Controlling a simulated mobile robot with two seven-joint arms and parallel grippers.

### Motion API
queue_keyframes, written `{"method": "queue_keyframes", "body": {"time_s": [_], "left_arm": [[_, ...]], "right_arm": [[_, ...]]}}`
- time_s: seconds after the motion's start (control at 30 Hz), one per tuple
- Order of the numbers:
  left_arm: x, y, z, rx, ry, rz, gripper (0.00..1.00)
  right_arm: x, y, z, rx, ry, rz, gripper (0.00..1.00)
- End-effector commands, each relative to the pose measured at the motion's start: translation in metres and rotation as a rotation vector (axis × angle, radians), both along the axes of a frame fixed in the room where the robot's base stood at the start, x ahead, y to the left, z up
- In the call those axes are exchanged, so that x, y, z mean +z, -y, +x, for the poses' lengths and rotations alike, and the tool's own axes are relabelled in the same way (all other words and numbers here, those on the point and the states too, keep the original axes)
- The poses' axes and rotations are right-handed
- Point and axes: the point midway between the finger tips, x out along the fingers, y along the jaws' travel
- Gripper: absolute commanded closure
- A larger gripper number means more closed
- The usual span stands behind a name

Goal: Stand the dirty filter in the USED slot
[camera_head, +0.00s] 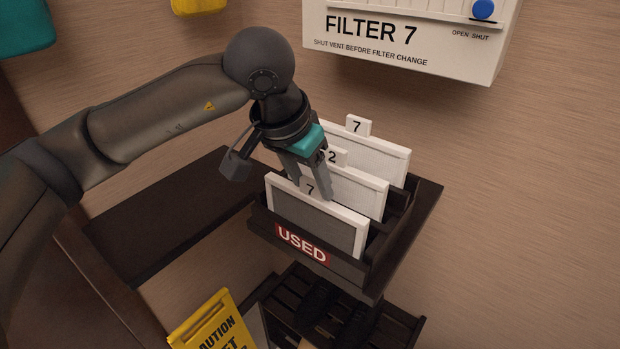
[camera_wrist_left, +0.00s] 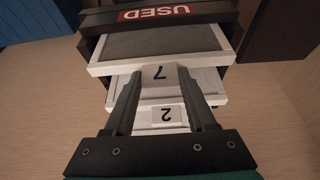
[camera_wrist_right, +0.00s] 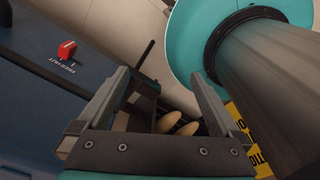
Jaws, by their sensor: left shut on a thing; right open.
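The dirty filter is a grey panel in a white frame (camera_head: 311,222) with a tab marked 7. It stands upright in the front slot of the dark rack, behind the red USED label (camera_head: 302,247). My left gripper (camera_head: 318,190) is shut on its 7 tab from above. The left wrist view also shows the tab (camera_wrist_left: 158,75) between the fingers and the grey panel (camera_wrist_left: 160,42) behind the USED label. My right gripper (camera_wrist_right: 162,95) is open and empty, away from the rack and out of the head view.
Behind the dirty filter, a lighter filter marked 2 (camera_head: 357,190) and another marked 7 (camera_head: 380,150) stand in the rack (camera_head: 375,272). The FILTER 7 unit (camera_head: 405,45) hangs above, its blue slider at SHUT. A yellow caution sign (camera_head: 212,325) stands below.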

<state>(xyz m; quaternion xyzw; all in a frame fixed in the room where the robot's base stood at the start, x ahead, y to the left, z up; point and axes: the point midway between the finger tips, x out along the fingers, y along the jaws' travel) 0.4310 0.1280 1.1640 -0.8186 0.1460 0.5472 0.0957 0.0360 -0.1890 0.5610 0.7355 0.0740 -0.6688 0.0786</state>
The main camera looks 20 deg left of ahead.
Motion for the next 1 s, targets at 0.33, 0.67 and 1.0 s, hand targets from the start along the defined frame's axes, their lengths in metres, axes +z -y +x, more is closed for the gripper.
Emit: {"method": "queue_keyframes", "body": {"time_s": [0.33, 0.67, 1.0], "left_arm": [[-0.002, 0.0, 0.0, 0.0, 0.0, 0.0, 0.22], [-0.002, 0.0, 0.0, 0.0, 0.0, 0.0, 0.14], [0.042, -0.005, -0.014, -0.001, 0.006, -0.001, 0.14]], "right_arm": [[-0.004, 0.0, 0.0, -0.001, -0.001, 0.0, 0.0], [-0.003, 0.001, -0.001, -0.001, -0.003, -0.001, 0.0], [0.002, 0.001, -0.001, -0.001, -0.003, -0.001, 0.0]]}}
